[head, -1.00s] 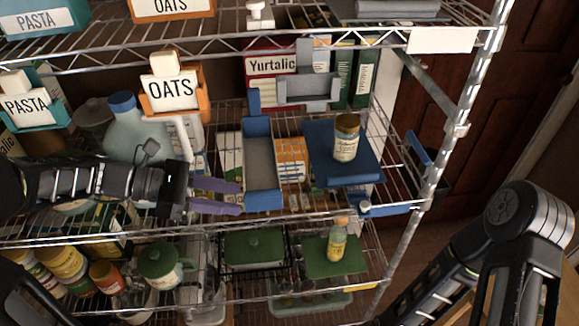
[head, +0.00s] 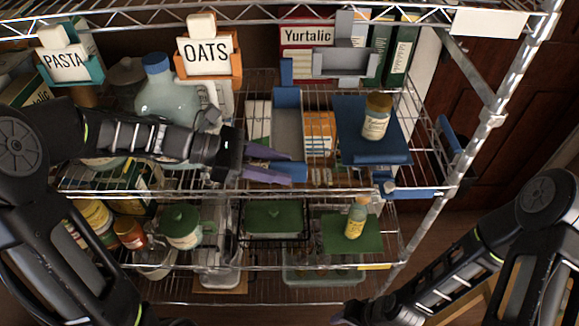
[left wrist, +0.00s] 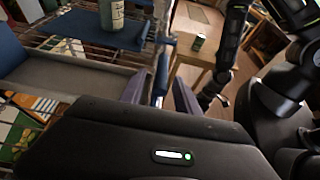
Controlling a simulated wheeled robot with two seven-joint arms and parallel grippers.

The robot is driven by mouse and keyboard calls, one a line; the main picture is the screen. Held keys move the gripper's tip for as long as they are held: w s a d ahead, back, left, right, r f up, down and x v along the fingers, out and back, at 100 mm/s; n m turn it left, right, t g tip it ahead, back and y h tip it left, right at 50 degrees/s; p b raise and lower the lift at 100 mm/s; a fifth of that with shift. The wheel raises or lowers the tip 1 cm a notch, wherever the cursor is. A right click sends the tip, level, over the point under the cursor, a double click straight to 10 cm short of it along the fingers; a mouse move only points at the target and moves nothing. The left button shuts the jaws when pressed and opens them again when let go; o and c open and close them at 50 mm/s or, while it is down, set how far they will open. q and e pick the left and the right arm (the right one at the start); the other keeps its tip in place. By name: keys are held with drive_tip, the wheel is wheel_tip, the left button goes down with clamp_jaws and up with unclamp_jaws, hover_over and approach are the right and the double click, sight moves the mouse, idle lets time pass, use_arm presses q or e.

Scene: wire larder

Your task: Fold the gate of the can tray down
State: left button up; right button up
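The can tray (head: 289,136) is a narrow grey-floored tray with blue ends on the middle wire shelf. It looks empty in the head view; its grey floor also shows in the left wrist view (left wrist: 75,76). A blue panel, apparently the gate, stands at its front end, partly hidden by my left gripper's purple fingers. My left gripper (head: 280,164) is at the tray's front end, its fingers parted with a gap between them. I cannot tell whether they touch the panel. My right gripper (head: 345,314) is low at the bottom edge, only a purple tip showing.
A jar (head: 377,116) stands on a blue platform (head: 352,146) right of the tray. An OATS box (head: 208,60) and a large bottle (head: 165,92) stand left. A metal post (head: 478,140) bounds the right side.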

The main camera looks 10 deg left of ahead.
use_arm(q)
drive_tip(key=shift+x, duration=1.4)
clamp_jaws()
